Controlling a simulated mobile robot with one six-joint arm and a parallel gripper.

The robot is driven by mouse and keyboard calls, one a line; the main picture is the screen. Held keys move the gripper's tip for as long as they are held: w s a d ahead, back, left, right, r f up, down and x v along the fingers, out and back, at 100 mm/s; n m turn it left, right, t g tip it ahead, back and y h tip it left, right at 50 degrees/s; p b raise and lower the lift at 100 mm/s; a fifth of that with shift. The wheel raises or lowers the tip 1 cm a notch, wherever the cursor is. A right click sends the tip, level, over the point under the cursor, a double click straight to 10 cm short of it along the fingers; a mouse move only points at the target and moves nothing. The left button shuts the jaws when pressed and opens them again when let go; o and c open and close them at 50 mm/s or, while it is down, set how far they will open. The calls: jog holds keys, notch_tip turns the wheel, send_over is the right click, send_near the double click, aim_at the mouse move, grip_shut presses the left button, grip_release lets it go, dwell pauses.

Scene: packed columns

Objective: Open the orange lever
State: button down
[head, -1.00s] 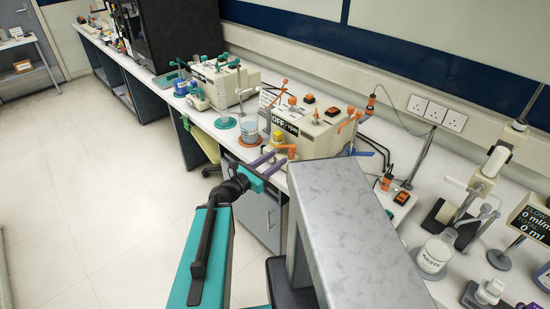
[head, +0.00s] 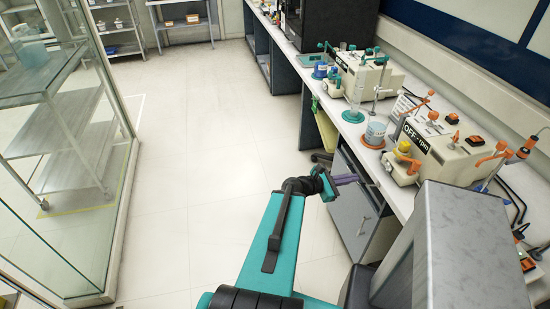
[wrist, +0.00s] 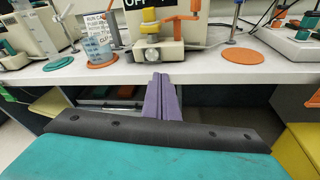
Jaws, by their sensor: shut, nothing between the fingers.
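A cream pump box (head: 440,152) with an "OFF rpm" display stands on the bench. At its front is a yellow knob (head: 404,146) with an orange lever (head: 402,161) beside it. My gripper (head: 356,179) has purple fingers, shut and empty. It is in front of the bench edge, apart from the lever. In the wrist view my gripper (wrist: 161,78) appears below the pump head.
The white bench edge (wrist: 230,72) lies between my gripper and the pump. A marked beaker (head: 375,133) on an orange disc and a similar teal-fitted pump (head: 362,76) stand farther along. A glass-walled enclosure (head: 70,150) is at left. The floor between is clear.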

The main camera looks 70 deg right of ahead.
jog(key=w+a+f+m+t+y, duration=0.1)
jog(key=w+a+f, duration=0.25)
jog(key=w, duration=0.25)
jog(key=w+a+f+t, duration=0.1)
jog(key=w+a+f, duration=0.1)
jog(key=w+f, duration=0.35)
jog(key=w+a+f+m+t+y, duration=0.1)
jog(key=w+a+f+t, duration=0.2)
jog(key=w, duration=0.4)
jog(key=w+a+f+m+t+y+b, duration=0.1)
jog(key=w+a+f+y, duration=0.1)
jog(key=w+a+f, duration=1.05)
jog(key=w+a+f+m+y, duration=0.1)
jog(key=a+f+y, duration=0.1)
jog(key=a, duration=1.2)
jog(key=w+a+f+y+b, duration=0.1)
jog(key=a+f, duration=0.4)
jog(key=a, duration=0.9)
jog(key=w+a+f+m+y, duration=0.1)
jog(key=a+f+y, duration=0.2)
jog(key=a, duration=1.1)
jog(key=shift+a+f+m+y+b, duration=0.15)
jog(key=shift+a+m+y+b, duration=0.15)
jog(key=shift+b, duration=0.1)
jog(key=shift+d, duration=0.2)
